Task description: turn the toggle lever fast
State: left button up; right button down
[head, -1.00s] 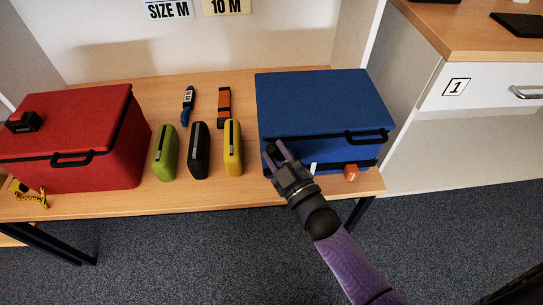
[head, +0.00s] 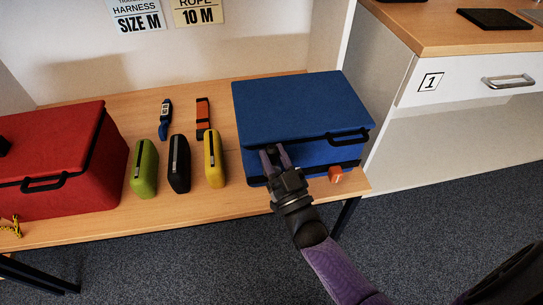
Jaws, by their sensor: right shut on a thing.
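I cannot make out a toggle lever clearly in the head view. My right gripper (head: 275,156) is at the left part of the blue box's (head: 303,104) front, just below the lid edge. Its two fingers are shut on a small part there, which the fingers and wrist mostly hide. The blue box stands at the right end of the wooden bench, with a black handle (head: 348,137) on its front. My left gripper is out of view.
A small orange block (head: 335,175) lies by the box's front right. Yellow (head: 214,160), black (head: 179,164) and green (head: 145,168) cases stand left of the gripper. A red box (head: 52,155) is further left. A white cabinet (head: 440,120) stands right of the bench.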

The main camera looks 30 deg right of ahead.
jog(key=shift+f, duration=0.1)
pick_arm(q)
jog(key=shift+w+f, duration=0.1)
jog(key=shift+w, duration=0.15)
pick_arm(e)
jog(key=c, duration=0.8)
grip_release()
jog(key=o, duration=0.4)
jog(key=shift+d, duration=0.1)
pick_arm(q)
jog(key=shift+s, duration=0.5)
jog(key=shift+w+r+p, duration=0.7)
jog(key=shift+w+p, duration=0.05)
pick_arm(e)
jog(key=v, duration=1)
